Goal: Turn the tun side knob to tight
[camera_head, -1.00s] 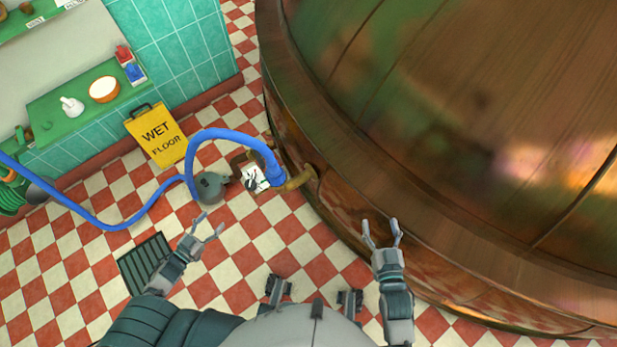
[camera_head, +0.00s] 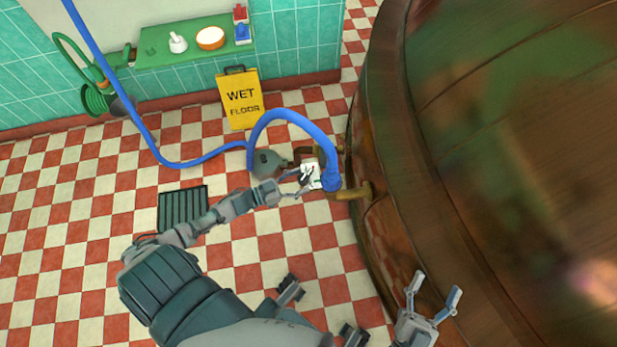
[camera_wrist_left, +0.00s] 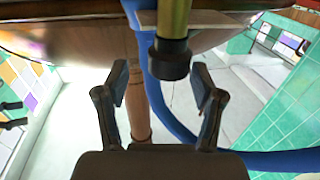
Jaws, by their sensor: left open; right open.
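The copper tun (camera_head: 500,120) fills the right of the head view. A brass pipe (camera_head: 352,193) sticks out of its side, joined to a blue hose (camera_head: 290,116). A white plate with a dark part (camera_head: 318,176) sits beside the hose end; I cannot tell whether this is the knob. My left gripper (camera_head: 299,185) is open, its tips close to the plate and hose end. In the left wrist view a brass rod with a black end (camera_wrist_left: 172,58) is ahead of the open fingers, with the blue hose (camera_wrist_left: 160,100) behind. My right gripper (camera_head: 435,298) is open and empty by the tun's wall.
A round grey object (camera_head: 267,163) stands left of the plate. A yellow wet floor sign (camera_head: 240,99) stands near the tiled wall. A green shelf (camera_head: 160,55) holds a bowl and bottles. A floor grate (camera_head: 182,208) lies at left. The checkered floor is mostly clear.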

